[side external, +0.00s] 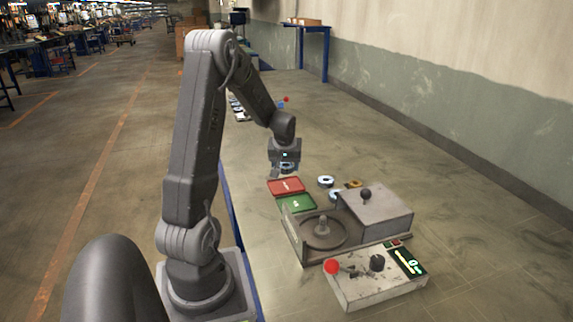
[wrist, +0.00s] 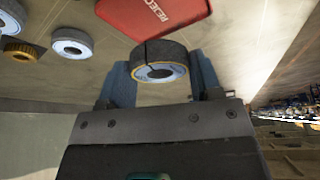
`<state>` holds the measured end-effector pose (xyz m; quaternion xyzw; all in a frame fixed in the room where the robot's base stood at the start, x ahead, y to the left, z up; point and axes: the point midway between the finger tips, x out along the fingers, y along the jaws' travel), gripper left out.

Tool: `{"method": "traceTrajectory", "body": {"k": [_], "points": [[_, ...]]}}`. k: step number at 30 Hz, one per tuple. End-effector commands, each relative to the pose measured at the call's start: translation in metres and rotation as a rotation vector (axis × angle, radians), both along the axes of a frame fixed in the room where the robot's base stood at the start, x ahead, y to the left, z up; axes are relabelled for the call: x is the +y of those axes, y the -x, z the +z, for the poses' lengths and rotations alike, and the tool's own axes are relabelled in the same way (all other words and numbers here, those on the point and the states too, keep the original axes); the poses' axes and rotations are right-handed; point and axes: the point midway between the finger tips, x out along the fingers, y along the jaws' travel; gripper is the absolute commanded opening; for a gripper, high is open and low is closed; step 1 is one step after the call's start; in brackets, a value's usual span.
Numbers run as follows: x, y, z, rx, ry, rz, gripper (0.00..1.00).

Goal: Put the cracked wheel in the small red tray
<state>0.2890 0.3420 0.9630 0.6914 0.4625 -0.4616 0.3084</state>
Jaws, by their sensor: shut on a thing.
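My gripper (side external: 285,163) is shut on the cracked wheel (wrist: 158,53), held in the air between its two fingers. The small red tray (side external: 286,186) lies on the work surface, just in front of and below my gripper in the side view. In the wrist view the red tray (wrist: 150,14) shows at the top with white REJECT lettering, partly cut off. The wheel is apart from the tray.
A green tray (side external: 297,204) lies beside the red one. Loose wheels (side external: 326,181) and a yellow-brown one (side external: 353,184) lie to the right. A grey machine with a round turntable (side external: 322,231) and a control box (side external: 377,287) with a red knob stand nearer the camera.

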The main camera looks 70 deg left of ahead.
Motion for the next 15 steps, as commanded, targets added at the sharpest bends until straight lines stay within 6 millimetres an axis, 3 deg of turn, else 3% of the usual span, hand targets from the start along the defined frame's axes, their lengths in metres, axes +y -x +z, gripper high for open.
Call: {"method": "traceTrajectory", "body": {"k": [15], "points": [[0.002,0.0,-0.042,0.0,0.001,0.001,0.33]]}}
